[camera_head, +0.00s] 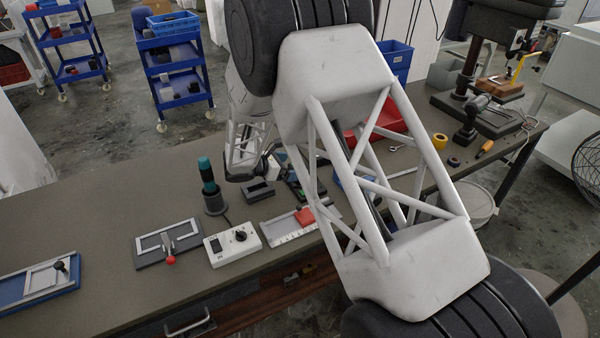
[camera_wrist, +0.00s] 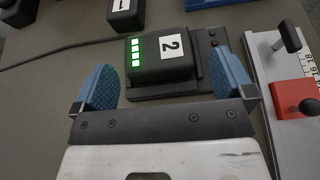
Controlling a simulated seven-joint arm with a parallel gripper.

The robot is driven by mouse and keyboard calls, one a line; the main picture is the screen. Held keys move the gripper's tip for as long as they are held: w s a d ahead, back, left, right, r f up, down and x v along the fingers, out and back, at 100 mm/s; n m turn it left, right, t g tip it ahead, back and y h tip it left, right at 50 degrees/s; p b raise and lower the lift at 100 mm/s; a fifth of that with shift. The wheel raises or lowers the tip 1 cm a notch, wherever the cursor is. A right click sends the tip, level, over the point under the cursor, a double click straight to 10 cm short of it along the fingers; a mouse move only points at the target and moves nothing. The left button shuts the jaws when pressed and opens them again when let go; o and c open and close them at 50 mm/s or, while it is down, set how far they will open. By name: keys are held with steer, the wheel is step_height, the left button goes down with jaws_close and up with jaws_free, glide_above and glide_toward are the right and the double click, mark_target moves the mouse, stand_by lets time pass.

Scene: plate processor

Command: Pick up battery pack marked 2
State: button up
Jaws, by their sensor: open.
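The battery pack marked 2 (camera_wrist: 160,58) is a black block with a white "2" label and a row of lit green bars. It sits on a black base (camera_wrist: 200,87) in the wrist view. My gripper (camera_wrist: 162,66) is open, with one blue finger pad left of the pack and one right of it. Both pads appear apart from the pack, and nothing is held. Another black block, marked 1 (camera_wrist: 124,14), is cut off at the top. In the head view my own arm hides most of the gripper and part of this area.
A ruled slide fixture with a red block (camera_wrist: 294,98) stands close to the right finger. A dark cable (camera_wrist: 60,52) runs at left. The table's left part has bare room.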

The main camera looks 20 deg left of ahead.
steer(key=shift+a+f, duration=0.35)
steer(key=shift+a, duration=0.05)
steer(key=shift+w, duration=0.1)
steer(key=shift+x, duration=2.5)
steer(key=c, duration=0.9)
steer(key=shift+r, duration=0.1)
steer(key=shift+r, duration=4.95)
